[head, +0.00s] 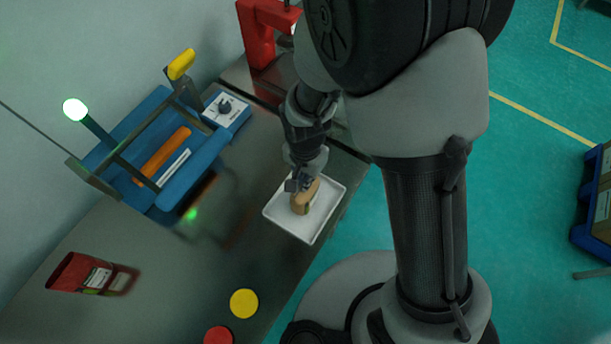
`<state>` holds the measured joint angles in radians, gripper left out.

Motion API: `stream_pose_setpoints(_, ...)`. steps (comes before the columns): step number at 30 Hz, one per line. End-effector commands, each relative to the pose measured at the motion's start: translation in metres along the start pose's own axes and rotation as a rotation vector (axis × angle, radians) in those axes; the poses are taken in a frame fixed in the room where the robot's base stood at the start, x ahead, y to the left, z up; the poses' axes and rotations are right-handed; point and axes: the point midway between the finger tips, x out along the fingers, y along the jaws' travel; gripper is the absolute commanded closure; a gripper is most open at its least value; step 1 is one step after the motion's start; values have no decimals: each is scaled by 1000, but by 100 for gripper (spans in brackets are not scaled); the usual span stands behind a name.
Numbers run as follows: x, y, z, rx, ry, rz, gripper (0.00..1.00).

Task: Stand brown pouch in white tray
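The brown pouch (301,201) is in the white tray's area, over the tray's middle, and looks roughly upright with a slight tilt. The white tray (282,226) lies on the grey table near its right edge. My gripper (304,184) points down at the top of the pouch from behind, with its fingers at or touching the pouch's upper end. The fingers are small and partly hidden, so their grip on the pouch is unclear. Whether the pouch's bottom touches the tray is also unclear.
A blue sieve machine (185,190) with an orange bar and a control box (226,108) stands at the back left. A red pouch (80,272) lies at the left. Yellow (243,303) and red (218,336) discs sit at the front. A red device (262,35) stands behind.

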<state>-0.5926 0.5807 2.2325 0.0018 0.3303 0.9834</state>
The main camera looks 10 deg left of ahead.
Motion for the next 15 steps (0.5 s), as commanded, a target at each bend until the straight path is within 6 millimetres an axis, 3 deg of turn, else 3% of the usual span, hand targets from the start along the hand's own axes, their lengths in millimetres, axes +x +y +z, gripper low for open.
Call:
stream_pose_setpoints(7, 3, 0, 0, 0, 0, 0, 100)
stream_pose_setpoints(15, 2, 0, 0, 0, 0, 0, 79)
